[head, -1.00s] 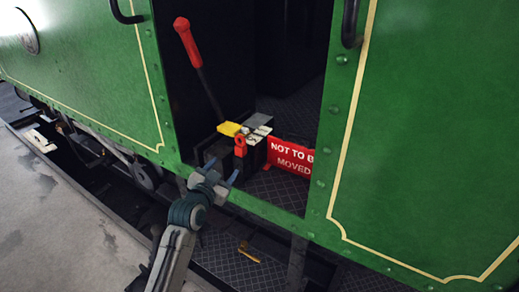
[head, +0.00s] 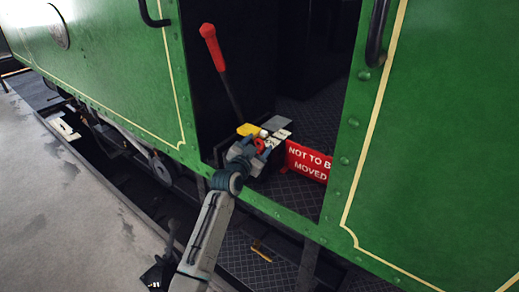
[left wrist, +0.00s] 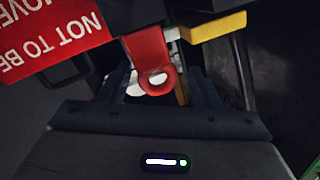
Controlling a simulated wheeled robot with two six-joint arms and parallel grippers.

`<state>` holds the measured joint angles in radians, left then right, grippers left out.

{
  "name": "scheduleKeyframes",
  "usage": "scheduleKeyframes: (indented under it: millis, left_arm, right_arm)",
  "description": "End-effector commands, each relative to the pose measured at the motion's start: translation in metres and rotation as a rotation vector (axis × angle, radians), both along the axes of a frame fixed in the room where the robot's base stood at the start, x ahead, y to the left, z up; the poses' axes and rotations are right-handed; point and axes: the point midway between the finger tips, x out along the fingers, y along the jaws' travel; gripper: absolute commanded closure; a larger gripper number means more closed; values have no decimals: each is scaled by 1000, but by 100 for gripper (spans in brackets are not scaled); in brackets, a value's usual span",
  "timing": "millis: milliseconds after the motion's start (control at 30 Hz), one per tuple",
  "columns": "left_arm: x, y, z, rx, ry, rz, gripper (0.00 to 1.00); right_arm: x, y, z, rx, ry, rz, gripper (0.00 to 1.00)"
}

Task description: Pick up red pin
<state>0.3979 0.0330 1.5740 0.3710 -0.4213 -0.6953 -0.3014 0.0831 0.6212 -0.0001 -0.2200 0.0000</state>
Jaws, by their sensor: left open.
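The red pin (head: 260,145) has a ring-shaped end and sits at the front of the lever base in the cab doorway. It also shows in the left wrist view (left wrist: 150,55), with its ring hanging toward my gripper. My left gripper (head: 258,151) is open at the pin. In the left wrist view its fingers (left wrist: 160,88) stand on either side of the pin's ring, with nothing gripped. The pin's lower part is hidden behind my gripper in the head view. My right gripper is in neither view.
A red "NOT TO BE MOVED" sign (head: 308,162) stands just right of the pin. A yellow block (head: 247,130) and a red-handled lever (head: 210,45) are close behind. Green body panels (head: 440,130) frame the doorway. A step (head: 250,270) lies below.

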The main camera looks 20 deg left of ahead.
Motion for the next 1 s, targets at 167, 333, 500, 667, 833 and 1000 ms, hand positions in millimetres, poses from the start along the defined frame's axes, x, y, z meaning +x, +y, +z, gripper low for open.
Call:
scheduleKeyframes:
  millis: [167,333,500,667,833,1000]
  left_arm:
    - [8,-1,-1,0,1,-1,43]
    - [7,-1,-1,0,1,0,43]
    - [7,-1,-1,0,1,0,76]
    - [7,-1,-1,0,2,0,92]
    - [7,-1,-1,0,2,0,92]
    - [7,-1,4,1,0,0,92]
  right_arm:
    - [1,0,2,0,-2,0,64]
    - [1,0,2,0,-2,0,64]
    - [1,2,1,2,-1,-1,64]
    - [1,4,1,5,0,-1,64]
    - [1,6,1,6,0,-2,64]
    - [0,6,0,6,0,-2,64]
